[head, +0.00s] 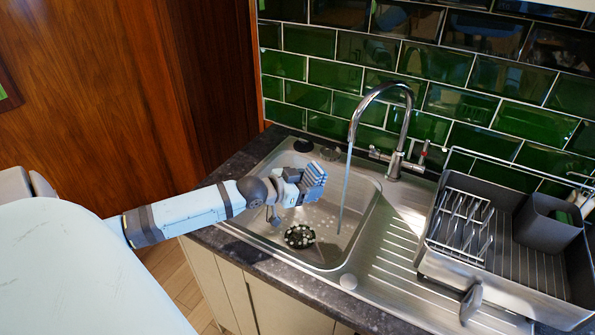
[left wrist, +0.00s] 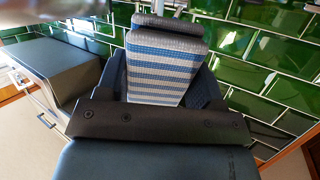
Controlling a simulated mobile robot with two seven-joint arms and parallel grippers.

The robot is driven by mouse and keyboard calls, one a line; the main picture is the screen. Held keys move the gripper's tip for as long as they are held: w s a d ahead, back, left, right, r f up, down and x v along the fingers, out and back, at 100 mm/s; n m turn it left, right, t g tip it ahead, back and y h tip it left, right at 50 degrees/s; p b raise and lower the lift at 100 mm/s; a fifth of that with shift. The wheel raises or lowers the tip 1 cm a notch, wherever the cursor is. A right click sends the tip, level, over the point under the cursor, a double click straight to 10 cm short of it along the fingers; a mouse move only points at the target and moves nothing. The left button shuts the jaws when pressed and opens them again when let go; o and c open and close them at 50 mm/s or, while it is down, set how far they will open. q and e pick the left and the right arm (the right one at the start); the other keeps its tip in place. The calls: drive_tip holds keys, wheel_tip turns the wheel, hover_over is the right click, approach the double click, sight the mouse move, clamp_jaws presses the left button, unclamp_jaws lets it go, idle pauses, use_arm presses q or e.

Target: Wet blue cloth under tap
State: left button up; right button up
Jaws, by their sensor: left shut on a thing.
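The striped blue and pale cloth (head: 317,178) is in my left gripper (head: 303,187), over the left part of the sink basin (head: 357,215). In the left wrist view the cloth (left wrist: 160,65) shows as a folded pad with blue and pale stripes, held in the jaws. The curved chrome tap (head: 405,125) stands behind the basin. A thin water stream (head: 345,190) falls from its spout into the basin. The cloth is to the left of the stream, with a visible gap in the head view. My right gripper is out of view.
A dark round thing with pale spots (head: 299,237) lies in the basin. A grey dish rack (head: 505,265) with a dark caddy (head: 547,222) stands on the right. The ribbed drainer (head: 395,262) between is mostly clear. Green tiles (head: 450,65) rise behind the tap.

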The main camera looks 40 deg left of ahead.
use_arm(q)
drive_tip(key=w+d+b, duration=0.1)
drive_tip(key=w+d, duration=0.2)
drive_tip(key=w, duration=0.8)
drive_tip(key=shift+d+b, duration=0.2)
drive_tip(key=shift+b, duration=0.1)
drive_tip(key=p+v, duration=0.2)
drive_tip(key=f+p+v, duration=0.1)
drive_tip(key=v, duration=0.2)
drive_tip(key=p+v, duration=0.2)
drive_tip(key=v, duration=0.1)
drive_tip(key=shift+s+a+f+p, duration=0.15)
drive_tip(key=shift+s+f+p, duration=0.15)
drive_tip(key=shift+s+f, duration=0.1)
drive_tip(key=shift+s+a, duration=0.15)
drive_tip(key=shift+s, duration=0.5)
drive_tip(key=shift+f, duration=0.1)
drive_tip(key=shift+p, duration=0.3)
